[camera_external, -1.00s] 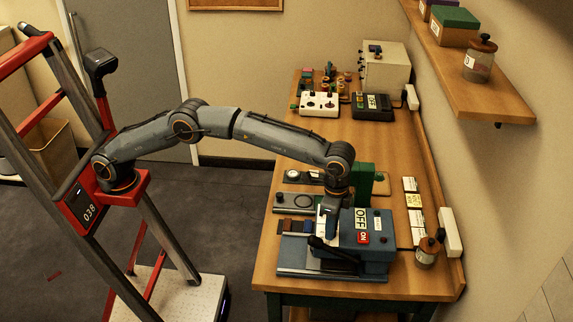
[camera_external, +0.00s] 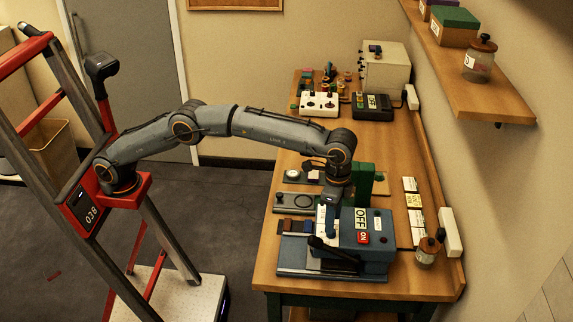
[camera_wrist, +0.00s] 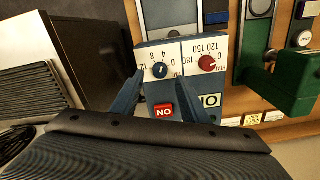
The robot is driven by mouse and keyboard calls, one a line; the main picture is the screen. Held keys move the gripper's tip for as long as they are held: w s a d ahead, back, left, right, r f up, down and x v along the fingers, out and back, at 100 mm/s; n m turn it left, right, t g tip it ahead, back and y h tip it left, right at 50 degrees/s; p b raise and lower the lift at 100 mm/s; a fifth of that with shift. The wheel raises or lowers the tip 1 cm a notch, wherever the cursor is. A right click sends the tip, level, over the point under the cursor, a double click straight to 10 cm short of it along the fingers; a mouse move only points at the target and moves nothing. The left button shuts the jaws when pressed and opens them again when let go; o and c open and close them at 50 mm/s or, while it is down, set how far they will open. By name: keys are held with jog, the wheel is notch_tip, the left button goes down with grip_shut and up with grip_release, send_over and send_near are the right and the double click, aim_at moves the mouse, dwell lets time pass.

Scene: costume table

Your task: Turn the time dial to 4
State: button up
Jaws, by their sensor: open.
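The blue-grey machine (camera_external: 376,262) stands at the near end of the table. In the wrist view its white panel (camera_wrist: 180,50) appears upside down. The time dial (camera_wrist: 159,70) is a small dark blue knob with a pale mark, below the numbers 0, 4, 8 and 12. I cannot tell exactly which number the mark points at. My gripper (camera_wrist: 159,75) is open, with one finger on each side of the dial in the picture. Contact with it is not clear. In the external view my gripper (camera_external: 331,222) is over the machine's left part, and the dial is hidden.
A red heat dial (camera_wrist: 207,63) is close to the right finger. A green device (camera_external: 364,182) stands behind the machine. A jar (camera_external: 427,252) stands to its right.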

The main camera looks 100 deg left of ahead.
jog(key=shift+r+b, duration=0.3)
jog(key=shift+r, duration=1.65)
jog(key=shift+n, duration=0.4)
jog(key=s+a+f, duration=0.2)
jog(key=a, duration=0.1)
jog(key=s+a+f, duration=0.1)
jog(key=s+a, duration=0.1)
jog(key=shift+f, duration=0.4)
jog(key=s+a+f+n, duration=0.1)
jog(key=s+a+f, duration=0.3)
jog(key=s, duration=0.8)
jog(key=s+a+f, duration=0.4)
jog(key=s+f, duration=0.3)
jog(key=s, duration=0.6)
jog(key=s+a+f+n+t, duration=0.1)
jog(key=s+a+f, duration=0.3)
jog(key=s, duration=0.9)
notch_tip(320, 180, down, 2)
jog(key=shift+f+n, duration=0.15)
jog(key=shift+n, duration=0.15)
jog(key=shift+a, duration=0.1)
